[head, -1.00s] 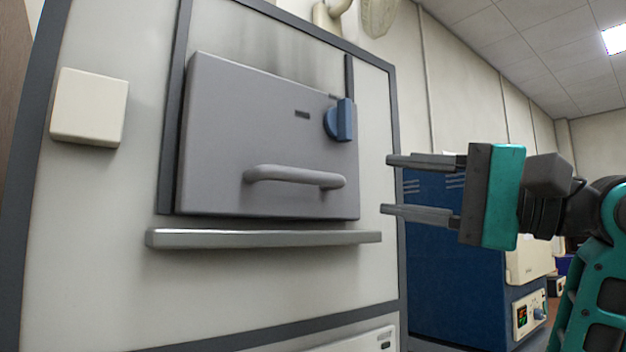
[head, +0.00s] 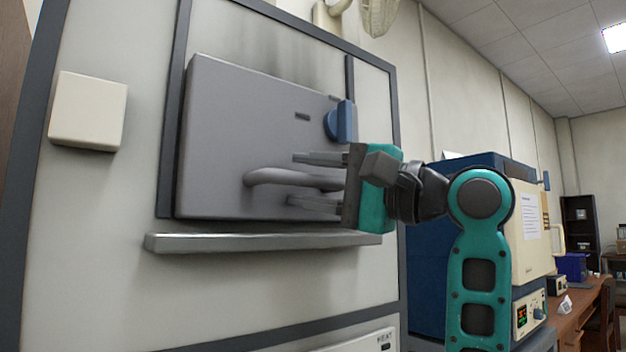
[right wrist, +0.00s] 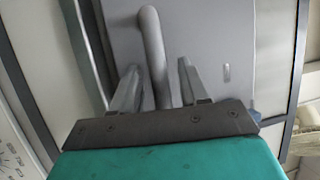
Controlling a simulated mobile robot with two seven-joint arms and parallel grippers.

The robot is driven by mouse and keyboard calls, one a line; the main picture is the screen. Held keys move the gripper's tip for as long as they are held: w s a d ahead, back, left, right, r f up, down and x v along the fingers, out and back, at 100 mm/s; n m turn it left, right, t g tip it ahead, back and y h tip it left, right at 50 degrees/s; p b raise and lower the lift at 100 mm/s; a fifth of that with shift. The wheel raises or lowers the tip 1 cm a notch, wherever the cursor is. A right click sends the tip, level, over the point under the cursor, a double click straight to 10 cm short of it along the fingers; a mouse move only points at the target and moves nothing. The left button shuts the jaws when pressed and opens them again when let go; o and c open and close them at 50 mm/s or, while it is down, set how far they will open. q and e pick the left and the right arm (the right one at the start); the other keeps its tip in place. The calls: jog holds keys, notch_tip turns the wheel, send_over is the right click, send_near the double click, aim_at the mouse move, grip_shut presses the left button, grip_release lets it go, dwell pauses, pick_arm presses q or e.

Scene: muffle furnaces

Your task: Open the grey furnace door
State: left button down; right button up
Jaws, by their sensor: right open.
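The grey furnace door (head: 245,130) is shut against the light grey furnace front. Its curved bar handle (head: 275,177) runs horizontally near the lower part of the door. A blue latch knob (head: 342,122) sits at the door's upper right. My right gripper (head: 306,180) is open at the handle's right end, one finger above the bar and one below. Whether either finger touches the bar, I cannot tell. My left gripper is not in view.
A metal ledge (head: 262,241) juts out just below the door. A cream box (head: 88,110) sticks out from the front at left. A blue and cream furnace (head: 527,222) stands behind my right arm, with a wooden desk (head: 580,312) farther right.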

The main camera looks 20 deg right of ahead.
jog(key=shift+c, duration=0.2)
grip_shut()
dwell(0.3)
